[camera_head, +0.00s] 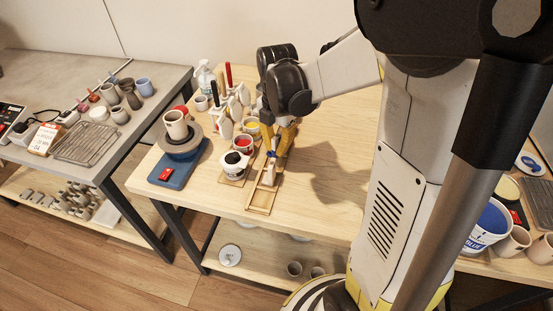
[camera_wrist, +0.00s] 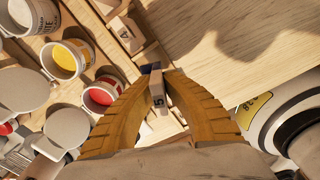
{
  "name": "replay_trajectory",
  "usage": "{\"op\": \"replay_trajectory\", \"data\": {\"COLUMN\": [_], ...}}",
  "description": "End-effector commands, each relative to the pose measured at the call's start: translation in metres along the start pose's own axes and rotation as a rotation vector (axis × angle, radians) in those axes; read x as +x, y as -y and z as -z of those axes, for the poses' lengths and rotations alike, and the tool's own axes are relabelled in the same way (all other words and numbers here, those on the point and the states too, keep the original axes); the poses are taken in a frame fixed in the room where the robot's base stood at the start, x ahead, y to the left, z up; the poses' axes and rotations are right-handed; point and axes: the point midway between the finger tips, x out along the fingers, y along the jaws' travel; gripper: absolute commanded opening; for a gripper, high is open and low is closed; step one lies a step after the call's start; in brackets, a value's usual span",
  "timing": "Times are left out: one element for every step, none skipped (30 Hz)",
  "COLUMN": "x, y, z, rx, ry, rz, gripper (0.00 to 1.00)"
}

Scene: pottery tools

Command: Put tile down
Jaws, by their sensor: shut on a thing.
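My gripper (camera_head: 274,152) is over the wooden table, its yellow fingers pointing down at the long wooden tray. In the wrist view my gripper (camera_wrist: 162,76) is shut on a small pale tile (camera_wrist: 158,94) with a dark mark on its face. A dark blue patch shows just beyond the fingertips; I cannot tell whether it belongs to this tile. The narrow wooden tray (camera_head: 259,210) lies under and in front of the fingers. It holds other pale tiles (camera_wrist: 126,33). Whether the held tile touches the tray is unclear.
A pottery wheel (camera_head: 179,160) with a cup is further left. Bare tabletop (camera_head: 325,175) lies right of the tray.

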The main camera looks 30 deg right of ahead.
Motion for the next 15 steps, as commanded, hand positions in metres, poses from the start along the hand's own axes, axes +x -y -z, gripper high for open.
{"op": "replay_trajectory", "data": {"x": [0.006, 0.01, 0.017, 0.022, 0.028, 0.034, 0.037, 0.039, 0.04, 0.039, 0.039, 0.038, 0.038, 0.038, 0.038], "y": [0.0, 0.0, 0.0, 0.0, 0.0, 0.0, 0.0, 0.0, 0.0, 0.0, 0.001, 0.001, 0.001, 0.001, 0.001], "z": [0.0, 0.0, 0.0, 0.0, 0.0, 0.0, 0.0, 0.0, 0.0, 0.0, 0.0, 0.0, 0.0, 0.0, 0.0], "rx": [0.0, 0.0, 0.0, 0.0, 0.0, 0.0, 0.0, 0.0, 0.0, 0.0, 0.0, 0.0, 0.0, 0.0, 0.0], "ry": [0.0, 0.0, 0.0, 0.0, 0.0, 0.0, 0.0, 0.0, 0.0, 0.0, 0.0, 0.0, 0.0, 0.0, 0.0], "rz": [0.0, 0.0, 0.0, 0.0, 0.0, 0.0, 0.0, 0.0, 0.0, 0.0, 0.0, 0.0, 0.0, 0.0, 0.0], "gripper": [0.0, 0.0, 0.0, 0.0, 0.0, 0.0, 0.0, 0.0, 0.0, 0.0, 0.0, 0.0, 0.0, 0.0, 0.0]}}
